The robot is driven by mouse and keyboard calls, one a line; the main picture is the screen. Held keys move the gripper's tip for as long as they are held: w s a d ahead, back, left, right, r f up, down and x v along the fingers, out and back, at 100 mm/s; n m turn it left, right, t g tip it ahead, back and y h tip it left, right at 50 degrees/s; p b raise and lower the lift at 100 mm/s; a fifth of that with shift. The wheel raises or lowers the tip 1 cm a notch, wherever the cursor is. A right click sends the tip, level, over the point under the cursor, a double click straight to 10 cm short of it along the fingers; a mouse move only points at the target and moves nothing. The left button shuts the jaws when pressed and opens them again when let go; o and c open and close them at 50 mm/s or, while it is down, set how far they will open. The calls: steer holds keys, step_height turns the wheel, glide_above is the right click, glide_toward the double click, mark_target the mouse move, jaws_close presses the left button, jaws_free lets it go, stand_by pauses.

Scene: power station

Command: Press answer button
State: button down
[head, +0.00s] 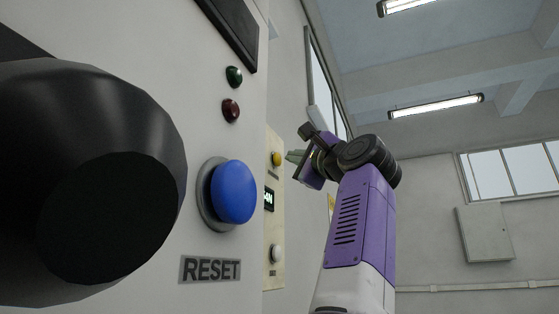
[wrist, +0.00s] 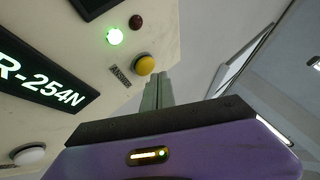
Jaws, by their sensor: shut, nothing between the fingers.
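A yellow button (wrist: 145,65) sits near the edge of a cream panel, with a small label (wrist: 121,75) beside it that looks like ANSWER. The same yellow button shows in the head view (head: 277,159), on the farther panel. My gripper (wrist: 158,80) is shut and empty, its grey fingers together. In the wrist view its tips lie just right of and below the yellow button; I cannot tell whether they touch it. In the head view my gripper (head: 291,156) is close to the right of that button.
The cream panel also has a lit green lamp (wrist: 115,36), a dark red lamp (wrist: 136,21), a display (wrist: 40,75) reading R-254N and a white button (wrist: 29,155). Nearer are a blue RESET button (head: 234,192) and a large black knob (head: 110,200). Open room lies right.

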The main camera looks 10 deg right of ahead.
steer(key=shift+d, duration=0.1)
steer(key=shift+s+d+b, duration=0.35)
steer(key=shift+s+d, duration=0.4)
steer(key=shift+d, duration=0.25)
steer(key=shift+s+d+b, duration=0.3)
steer(key=shift+s+d, duration=0.4)
steer(key=shift+d, duration=0.3)
